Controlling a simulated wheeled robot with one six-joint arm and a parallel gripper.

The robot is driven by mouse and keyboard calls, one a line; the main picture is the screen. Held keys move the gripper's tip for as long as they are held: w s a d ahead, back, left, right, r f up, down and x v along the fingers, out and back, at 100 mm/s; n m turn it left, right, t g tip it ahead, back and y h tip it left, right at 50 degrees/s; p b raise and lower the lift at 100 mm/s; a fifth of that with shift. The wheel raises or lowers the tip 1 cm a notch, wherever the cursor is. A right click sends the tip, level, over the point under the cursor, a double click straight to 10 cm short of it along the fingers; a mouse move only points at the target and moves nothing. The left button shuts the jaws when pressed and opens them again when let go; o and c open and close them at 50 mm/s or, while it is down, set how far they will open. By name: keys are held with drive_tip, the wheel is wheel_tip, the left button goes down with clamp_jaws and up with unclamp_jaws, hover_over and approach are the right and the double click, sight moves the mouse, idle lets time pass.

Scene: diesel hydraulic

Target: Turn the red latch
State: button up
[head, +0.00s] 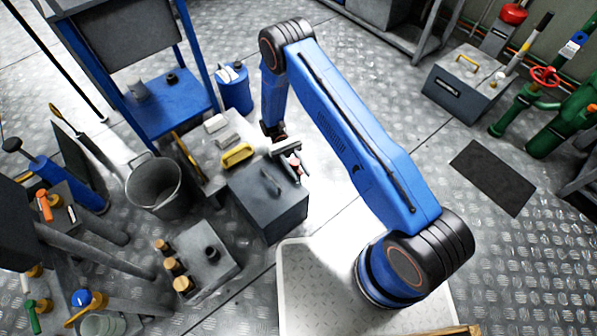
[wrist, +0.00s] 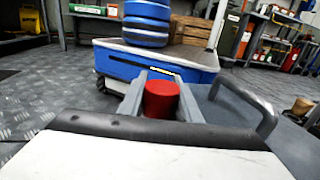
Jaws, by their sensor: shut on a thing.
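The red latch (wrist: 161,101) is a short red cylinder in the middle of the wrist view. My gripper (wrist: 160,88) has one grey finger on each side of it and is shut on it. In the head view, my gripper (head: 291,160) is at the upper right side of a dark grey box (head: 263,212), with a little red (head: 296,168) showing at its fingers. The rest of the latch and its mount are hidden by the gripper. I cannot tell how far the latch is turned.
The box has a handle (head: 270,183) on top, close to my gripper. A yellow-handled tool (head: 238,155) lies behind it. A bucket (head: 155,186) and a blue canister (head: 235,90) stand nearby. Open floor lies to the right.

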idle(0.3)
drive_tip(key=o, duration=1.1)
drive_tip(key=shift+c, duration=0.2)
drive_tip(key=v, duration=0.7)
drive_tip(key=shift+w, duration=0.2)
drive_tip(key=shift+w, duration=0.1)
